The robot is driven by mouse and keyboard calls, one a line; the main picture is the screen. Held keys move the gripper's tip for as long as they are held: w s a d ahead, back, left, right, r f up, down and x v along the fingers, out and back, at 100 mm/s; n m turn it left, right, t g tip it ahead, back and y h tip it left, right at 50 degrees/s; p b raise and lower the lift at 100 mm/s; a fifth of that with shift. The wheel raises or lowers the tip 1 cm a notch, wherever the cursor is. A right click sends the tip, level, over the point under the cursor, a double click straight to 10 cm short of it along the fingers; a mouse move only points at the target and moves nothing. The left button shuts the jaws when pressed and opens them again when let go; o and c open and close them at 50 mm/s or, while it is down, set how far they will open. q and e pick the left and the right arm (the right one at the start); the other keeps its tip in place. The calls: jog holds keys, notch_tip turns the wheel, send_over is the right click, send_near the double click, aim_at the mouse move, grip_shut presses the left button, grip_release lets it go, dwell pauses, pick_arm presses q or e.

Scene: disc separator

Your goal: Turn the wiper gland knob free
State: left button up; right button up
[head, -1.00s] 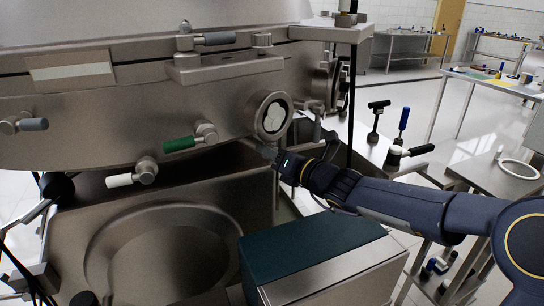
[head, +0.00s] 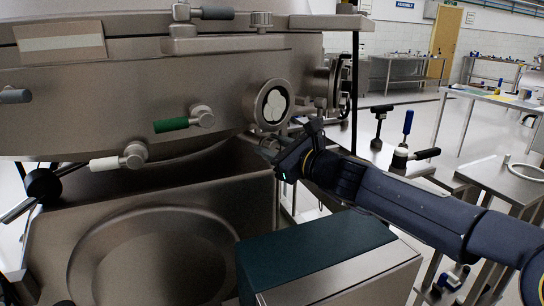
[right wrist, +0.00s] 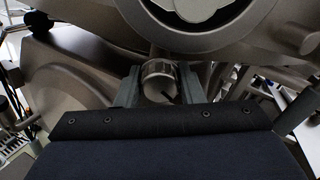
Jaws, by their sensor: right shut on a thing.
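The wiper gland knob (right wrist: 158,78) is a small round metal knob with a ribbed rim, below the round sight glass (right wrist: 205,12) on the separator housing. In the right wrist view my right gripper (right wrist: 158,86) has one finger on each side of the knob and is shut on it. In the head view the right gripper (head: 273,150) reaches in from the right, just under the sight glass (head: 273,105). There the knob is mostly hidden by the fingers. My left gripper is not in view.
A green-handled clamp (head: 185,121) and a white-handled clamp (head: 120,161) sit left on the housing. A dark green-topped box (head: 310,250) stands below my right arm. A side table with upright tools (head: 405,140) stands to the right, with open floor behind.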

jog(key=n+b, duration=0.3)
jog(key=n, duration=0.2)
jog(key=shift+f+n, duration=0.15)
jog(key=shift+n, duration=0.15)
jog(key=n+b, duration=0.3)
jog(key=n, duration=0.3)
jog(key=n+b, duration=0.3)
jog(key=n, duration=0.3)
jog(key=shift+n, duration=0.3)
jog(key=n+b, duration=0.2)
jog(key=n, duration=0.1)
jog(key=shift+n+b, duration=0.5)
jog(key=shift+n, duration=1.2)
jog(key=o, duration=1)
